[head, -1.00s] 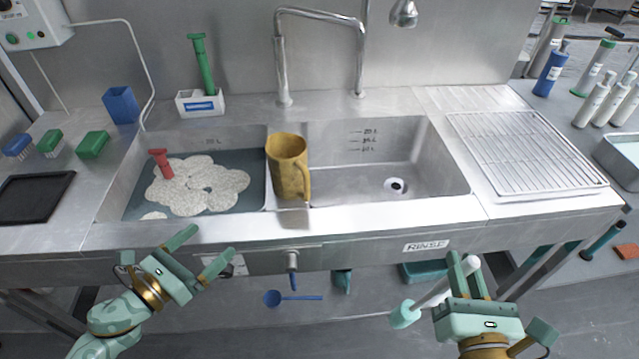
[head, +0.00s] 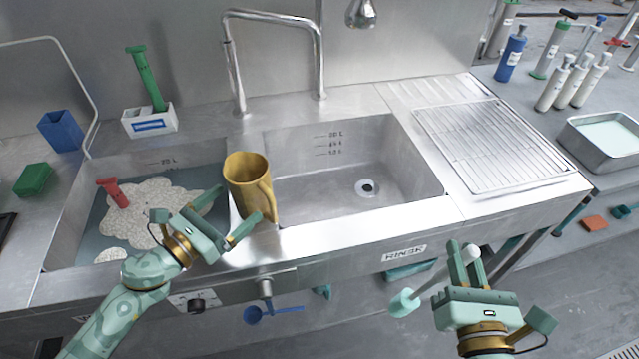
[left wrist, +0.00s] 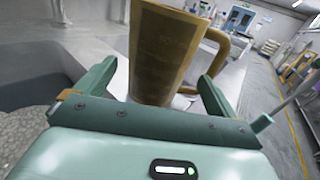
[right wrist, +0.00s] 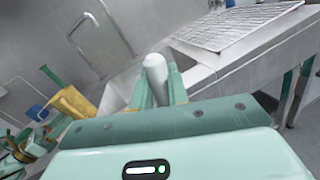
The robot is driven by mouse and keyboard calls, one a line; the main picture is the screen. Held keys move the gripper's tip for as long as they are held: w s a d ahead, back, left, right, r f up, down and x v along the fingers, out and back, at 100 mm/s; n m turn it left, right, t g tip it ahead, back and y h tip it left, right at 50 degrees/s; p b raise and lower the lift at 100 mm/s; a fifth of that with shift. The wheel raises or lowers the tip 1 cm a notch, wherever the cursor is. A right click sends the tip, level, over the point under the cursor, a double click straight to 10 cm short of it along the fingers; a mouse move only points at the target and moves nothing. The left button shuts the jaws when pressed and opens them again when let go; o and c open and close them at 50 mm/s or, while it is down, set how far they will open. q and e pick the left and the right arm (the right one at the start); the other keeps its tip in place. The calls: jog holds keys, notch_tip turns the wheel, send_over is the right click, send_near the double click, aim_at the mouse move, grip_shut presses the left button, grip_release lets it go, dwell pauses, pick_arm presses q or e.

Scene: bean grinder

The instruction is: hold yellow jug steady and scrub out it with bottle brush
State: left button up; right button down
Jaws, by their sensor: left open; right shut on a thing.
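The yellow jug (head: 247,180) stands upright on the divider between the two sink basins, its handle toward the right. In the left wrist view the jug (left wrist: 160,50) is in front of my left gripper, between the line of its two fingers. My left gripper (head: 240,217) is open and close to the jug's near side; I cannot tell if it touches. My right gripper (head: 464,262) is shut on the bottle brush (head: 428,281), in front of the sink. The brush's pale teal head points down left. In the right wrist view its white handle end (right wrist: 155,72) sticks up between the fingers.
The left basin holds foamy water (head: 150,205) and a red-handled tool (head: 113,191). The right basin (head: 335,190) is empty. A tall faucet (head: 233,65) stands behind. A wire rack (head: 490,143) lies at right. A green brush stands in a white holder (head: 150,122).

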aim_at(250, 192)
pick_arm(q)
jog(key=x, duration=0.5)
jog(key=shift+w+d, duration=0.15)
jog(key=shift+w, duration=0.15)
jog(key=c, duration=0.8)
